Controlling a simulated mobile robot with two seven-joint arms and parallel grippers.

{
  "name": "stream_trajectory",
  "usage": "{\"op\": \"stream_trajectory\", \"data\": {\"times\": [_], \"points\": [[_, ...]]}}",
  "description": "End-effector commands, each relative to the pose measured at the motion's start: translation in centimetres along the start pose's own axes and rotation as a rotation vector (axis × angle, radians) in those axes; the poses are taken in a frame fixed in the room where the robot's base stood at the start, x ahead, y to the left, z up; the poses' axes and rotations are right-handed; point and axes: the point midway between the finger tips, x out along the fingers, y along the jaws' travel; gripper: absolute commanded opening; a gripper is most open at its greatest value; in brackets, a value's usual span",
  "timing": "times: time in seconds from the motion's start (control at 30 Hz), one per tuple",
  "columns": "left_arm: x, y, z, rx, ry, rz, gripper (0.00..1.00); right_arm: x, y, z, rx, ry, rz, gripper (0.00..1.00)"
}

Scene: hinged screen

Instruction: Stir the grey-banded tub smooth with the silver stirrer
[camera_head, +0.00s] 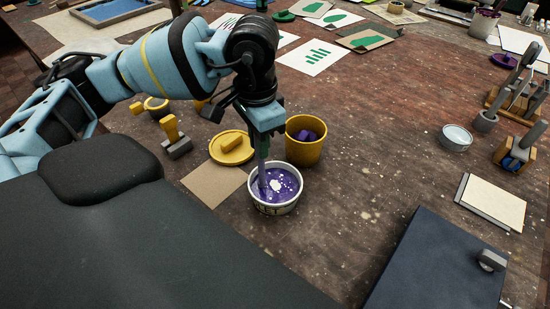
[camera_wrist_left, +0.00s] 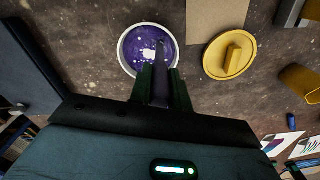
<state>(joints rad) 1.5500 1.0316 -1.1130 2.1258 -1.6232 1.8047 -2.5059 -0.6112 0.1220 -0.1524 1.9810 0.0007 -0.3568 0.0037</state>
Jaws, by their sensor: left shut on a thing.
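The tub (camera_head: 276,207) stands on the table in the middle of the head view, with purple paint and white patches inside. It also shows in the left wrist view (camera_wrist_left: 121,54). My left gripper (camera_head: 264,140) points down above the tub and is shut on the stirrer (camera_head: 262,172). The stirrer's lower end reaches into the purple paint; its tip is hidden there. In the left wrist view the stirrer (camera_wrist_left: 160,75) looks dark between the fingers. My right gripper is not in view.
A yellow lid (camera_head: 232,148) and a yellow bucket (camera_head: 306,141) stand close behind the tub. A brown card (camera_head: 214,184) lies to its left. A dark hinged panel (camera_head: 437,265) lies at the front right, near a cream block (camera_head: 491,201). Bare table lies right of the tub.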

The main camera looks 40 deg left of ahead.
Motion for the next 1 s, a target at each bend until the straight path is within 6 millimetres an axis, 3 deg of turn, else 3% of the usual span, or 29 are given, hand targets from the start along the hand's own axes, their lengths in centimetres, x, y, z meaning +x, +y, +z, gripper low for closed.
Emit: {"op": "stream_trajectory", "data": {"times": [0.3, 0.53, 1.0], "points": [[0.0, 2.6, 0.5, 0.004, 0.000, 0.001, 0.00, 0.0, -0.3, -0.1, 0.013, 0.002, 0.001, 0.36], [0.0, 2.9, 0.5, 0.001, 0.000, 0.000, 0.00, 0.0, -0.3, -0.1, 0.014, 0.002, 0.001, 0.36], [0.1, 4.8, -1.8, 0.001, 0.000, 0.001, 0.00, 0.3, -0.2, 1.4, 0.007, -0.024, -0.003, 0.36]]}}
